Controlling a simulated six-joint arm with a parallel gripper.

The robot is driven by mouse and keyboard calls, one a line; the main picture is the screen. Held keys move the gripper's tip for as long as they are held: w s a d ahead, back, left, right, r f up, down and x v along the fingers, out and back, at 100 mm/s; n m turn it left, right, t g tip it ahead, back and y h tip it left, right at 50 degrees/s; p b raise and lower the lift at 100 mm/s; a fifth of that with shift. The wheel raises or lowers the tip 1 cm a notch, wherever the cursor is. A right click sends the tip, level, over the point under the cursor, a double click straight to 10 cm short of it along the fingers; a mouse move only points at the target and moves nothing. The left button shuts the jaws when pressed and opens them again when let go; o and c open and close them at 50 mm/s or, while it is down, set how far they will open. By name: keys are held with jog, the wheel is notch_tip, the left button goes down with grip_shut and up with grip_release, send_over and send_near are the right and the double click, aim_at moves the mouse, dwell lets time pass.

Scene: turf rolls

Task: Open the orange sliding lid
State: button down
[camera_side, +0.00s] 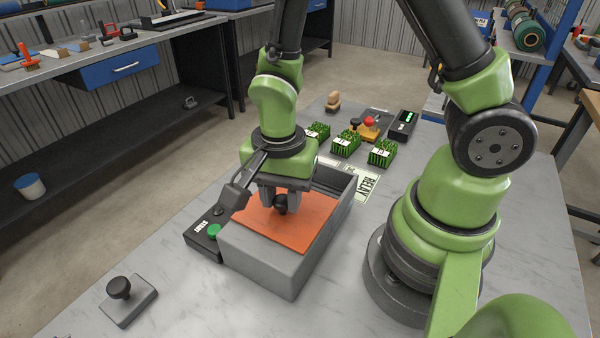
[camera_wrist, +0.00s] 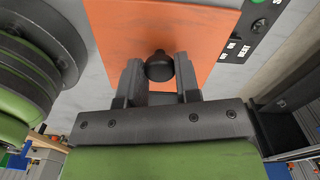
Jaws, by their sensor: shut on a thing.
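The orange lid (camera_side: 300,232) lies in the top of a grey box (camera_side: 262,260) on the table. It also fills the upper middle of the wrist view (camera_wrist: 120,40). A round black knob (camera_side: 280,204) stands on the lid. My gripper (camera_side: 281,207) is above the lid with its fingers on either side of the knob. In the wrist view, my gripper (camera_wrist: 159,72) is shut on the knob (camera_wrist: 158,66). The lid covers the near part of the box; a dark gap shows at the far end by the rim. My gripper hides part of the lid.
A control box with a green START button (camera_side: 214,231) adjoins the box's left side. A grey block with a black knob (camera_side: 128,298) stands at front left. Several turf pieces (camera_side: 382,153), a RELAY label (camera_side: 368,187) and a dark device (camera_side: 403,125) lie behind. My arm's base is right.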

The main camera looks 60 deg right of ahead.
aim_at(271, 225)
jog(key=a, duration=0.3)
jog(key=shift+w+a, duration=0.1)
jog(key=c, duration=0.8)
grip_release()
jog(key=shift+r, duration=0.15)
notch_tip(271, 225, up, 10)
jog(key=shift+f, duration=0.15)
